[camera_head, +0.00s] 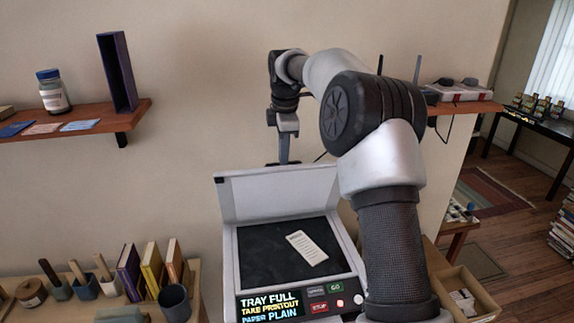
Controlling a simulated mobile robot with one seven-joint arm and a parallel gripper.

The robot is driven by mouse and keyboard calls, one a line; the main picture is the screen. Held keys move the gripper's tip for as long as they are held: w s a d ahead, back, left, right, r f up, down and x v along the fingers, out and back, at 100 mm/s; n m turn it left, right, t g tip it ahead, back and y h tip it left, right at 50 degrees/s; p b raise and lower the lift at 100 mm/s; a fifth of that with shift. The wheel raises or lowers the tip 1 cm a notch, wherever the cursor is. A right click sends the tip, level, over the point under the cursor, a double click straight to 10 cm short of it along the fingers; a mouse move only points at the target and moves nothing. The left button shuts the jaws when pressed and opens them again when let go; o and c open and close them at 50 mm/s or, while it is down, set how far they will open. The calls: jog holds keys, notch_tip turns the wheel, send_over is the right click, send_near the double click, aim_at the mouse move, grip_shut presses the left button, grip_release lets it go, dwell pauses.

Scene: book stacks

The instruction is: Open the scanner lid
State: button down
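The scanner (230,265) stands on the table at the lower middle, with a dark bed and a front panel. Its pale lid (277,193) is raised and stands up along the back edge of the bed. A small printed white slip (307,248) lies on the dark bed. My gripper (284,160) points down at the lid's top edge, toward the wall side. Its fingertips are partly hidden by the lid, and I cannot tell whether it touches the lid or whether its fingers are apart.
The panel display (270,307) reads "TRAY FULL TAKE PRINTOUT PAPER PLAIN", beside a green GO button (335,288). Books (152,268) and a dark cup (175,302) stand left of the scanner. An open wooden box (468,297) is at right. A wall shelf (100,122) is upper left.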

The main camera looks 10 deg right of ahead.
jog(key=f, duration=0.1)
jog(key=w+f, duration=0.1)
jog(key=shift+w+f+g, duration=0.15)
jog(key=shift+f+g, duration=0.15)
jog(key=shift+f, duration=0.05)
jog(key=shift+w+r, duration=0.25)
jog(key=shift+w, duration=0.1)
jog(key=shift+r, duration=0.1)
jog(key=c, duration=1.8)
grip_release()
jog(key=shift+w+f, duration=0.2)
jog(key=shift+w, duration=0.2)
jog(key=shift+c, duration=0.2)
jog(key=shift+s+d+r, duration=0.1)
notch_tip(320, 180, up, 14)
jog(key=s, duration=0.2)
jog(key=shift+r, duration=0.25)
